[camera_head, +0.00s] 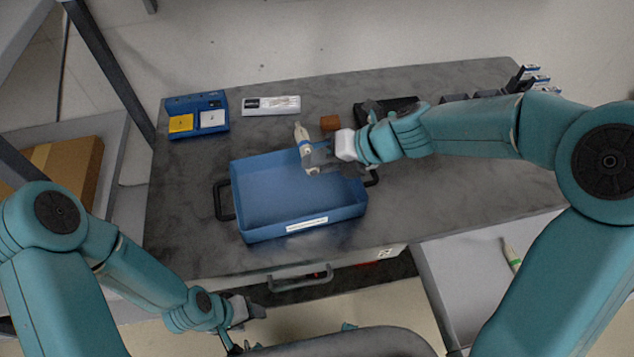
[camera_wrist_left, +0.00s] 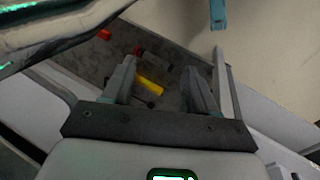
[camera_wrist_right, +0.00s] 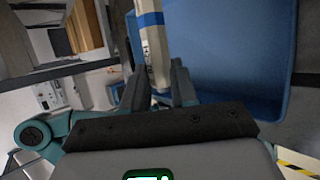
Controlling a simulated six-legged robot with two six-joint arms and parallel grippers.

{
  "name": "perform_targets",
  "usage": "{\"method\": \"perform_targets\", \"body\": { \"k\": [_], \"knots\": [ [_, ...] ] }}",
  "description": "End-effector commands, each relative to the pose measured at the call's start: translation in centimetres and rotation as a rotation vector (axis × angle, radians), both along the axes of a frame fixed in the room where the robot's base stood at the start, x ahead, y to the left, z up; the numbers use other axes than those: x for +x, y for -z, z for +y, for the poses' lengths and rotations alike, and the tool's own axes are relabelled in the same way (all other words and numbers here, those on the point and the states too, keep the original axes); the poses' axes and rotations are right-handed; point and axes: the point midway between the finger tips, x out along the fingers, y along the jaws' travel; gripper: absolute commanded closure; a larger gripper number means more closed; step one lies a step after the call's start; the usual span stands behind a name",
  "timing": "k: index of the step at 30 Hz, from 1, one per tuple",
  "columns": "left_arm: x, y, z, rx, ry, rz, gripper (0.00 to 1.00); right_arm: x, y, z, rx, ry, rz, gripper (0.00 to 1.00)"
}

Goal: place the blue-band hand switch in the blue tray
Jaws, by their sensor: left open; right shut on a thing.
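The blue-band hand switch (camera_head: 303,140) is a pale stick with a blue band. My right gripper (camera_head: 316,157) is shut on it and holds it over the far side of the blue tray. The right wrist view shows the switch (camera_wrist_right: 152,42) rising between the fingers (camera_wrist_right: 160,88), with the blue tray (camera_wrist_right: 215,60) behind it. The blue tray (camera_head: 262,232) stands on the grey cart top, looks empty, and has dark side handles and a white label in front. My left gripper (camera_head: 250,310) is open and empty, low in front of the cart; its fingers (camera_wrist_left: 160,80) show apart.
A blue box with yellow and white pads (camera_head: 196,116), a white labelled case (camera_head: 271,105), a brown block (camera_head: 330,123) and a black holder (camera_head: 388,108) stand behind the tray. Another pale stick (camera_head: 512,255) lies on a lower surface at right. A drawer (camera_head: 300,277) sits below the front edge.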

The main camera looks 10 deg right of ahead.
Motion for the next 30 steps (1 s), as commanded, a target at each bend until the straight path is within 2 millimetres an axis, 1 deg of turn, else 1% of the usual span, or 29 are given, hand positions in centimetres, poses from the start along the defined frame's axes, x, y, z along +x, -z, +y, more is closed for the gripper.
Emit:
{"method": "perform_targets", "body": {
  "k": [1,5,9,12,15,22,26,27,29,30],
  "knots": [
    [0.0,0.5,0.0,0.0,0.0,0.0,0.42,0.0,1.1,0.1,0.0,-0.001,0.002,1.0],
    [0.0,0.8,0.0,0.0,0.0,0.0,0.42,0.1,2.1,0.2,0.001,-0.002,0.001,1.0],
    [0.0,1.9,0.0,0.0,0.0,0.0,0.42,0.2,4.6,0.3,0.001,-0.001,0.003,1.0],
    [0.0,2.3,0.0,0.0,0.0,0.0,0.42,0.3,5.8,0.4,0.001,-0.002,0.001,1.0],
    [0.0,2.4,0.0,0.0,0.0,0.0,0.42,0.3,6.1,0.4,0.0,-0.003,-0.002,1.0],
    [0.0,2.3,0.0,0.0,0.0,0.0,0.42,0.3,6.0,0.4,0.0,-0.003,-0.002,1.0],
    [0.0,2.6,0.0,0.0,0.0,0.0,0.42,0.3,6.5,0.4,0.001,-0.002,0.0,1.0],
    [0.0,2.5,0.0,0.0,0.0,0.0,0.42,0.3,6.4,0.4,0.001,-0.002,0.0,0.66],
    [0.0,2.5,0.0,0.0,0.0,0.0,0.42,0.3,6.4,0.4,0.001,-0.002,0.0,0.47],
    [0.0,2.5,0.0,0.0,0.0,0.0,0.42,0.3,6.4,0.4,0.0,-0.002,-0.001,0.47]
  ]
}}
